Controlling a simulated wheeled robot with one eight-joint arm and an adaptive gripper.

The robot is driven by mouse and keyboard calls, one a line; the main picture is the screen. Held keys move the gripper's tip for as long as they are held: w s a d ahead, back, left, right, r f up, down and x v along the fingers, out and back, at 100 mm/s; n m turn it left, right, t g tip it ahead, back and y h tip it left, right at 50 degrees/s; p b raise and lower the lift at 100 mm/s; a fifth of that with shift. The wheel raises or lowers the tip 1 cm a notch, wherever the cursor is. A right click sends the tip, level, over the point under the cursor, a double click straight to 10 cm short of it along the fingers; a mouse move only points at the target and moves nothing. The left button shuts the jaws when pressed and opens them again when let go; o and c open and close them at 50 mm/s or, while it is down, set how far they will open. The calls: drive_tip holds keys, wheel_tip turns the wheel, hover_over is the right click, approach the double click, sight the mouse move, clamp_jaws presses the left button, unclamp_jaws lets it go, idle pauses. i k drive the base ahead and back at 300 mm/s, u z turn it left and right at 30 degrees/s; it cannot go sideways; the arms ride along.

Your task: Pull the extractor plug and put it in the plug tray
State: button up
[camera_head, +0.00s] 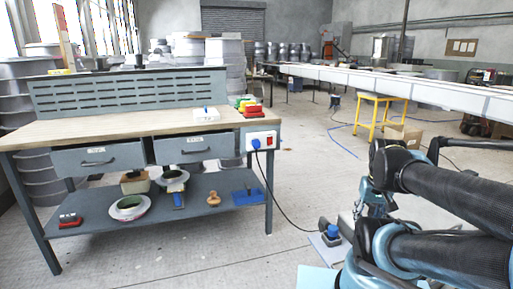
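A blue plug (256,143) sits in a white socket panel (262,140) with a red switch, on the right end of the workbench. A black cable hangs from the plug and runs down to the floor, towards a small dark unit with a blue part (331,233). A flat blue tray (247,197) lies on the bench's lower shelf at the right; I cannot tell for sure that it is the plug tray. My arm's dark links with blue joints fill the lower right. I cannot make out my gripper's fingers.
The workbench (150,127) has two drawers; bowls, a red block and a small brown item stand on its lower shelf (100,220). Coloured items lie on the top's right end. A yellow stool (373,115) stands beyond. Open floor lies right of the bench, crossed by the cable.

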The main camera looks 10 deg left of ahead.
sight(255, 143)
drive_tip(key=z, duration=0.65)
drive_tip(key=k, duration=1.65)
drive_tip(key=u, duration=1.05)
drive_tip(key=i, duration=1)
